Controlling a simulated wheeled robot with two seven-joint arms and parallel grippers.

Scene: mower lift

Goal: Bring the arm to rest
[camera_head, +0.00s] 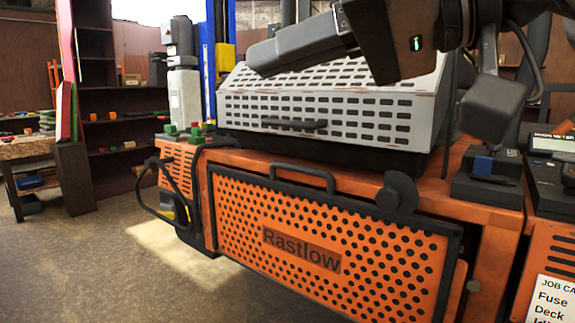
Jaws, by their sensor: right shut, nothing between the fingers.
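My right gripper (264,58) comes in from the upper right, dark grey, its fingers pointing left. It is shut and empty. It hangs in front of the upper part of a pale slotted metal cover (300,108) and hides some of it; I cannot tell the gap between them. The gripper's body (392,42) has a small green light. My left gripper is not in view.
An orange machine marked "Rastlow" (225,210) with a perforated front and a black handle (300,172) fills the middle. Dark control boxes (490,180) stand right. A blue post (209,60) rises behind. Shelves (95,85) and a workbench (25,147) stand left. Left floor is free.

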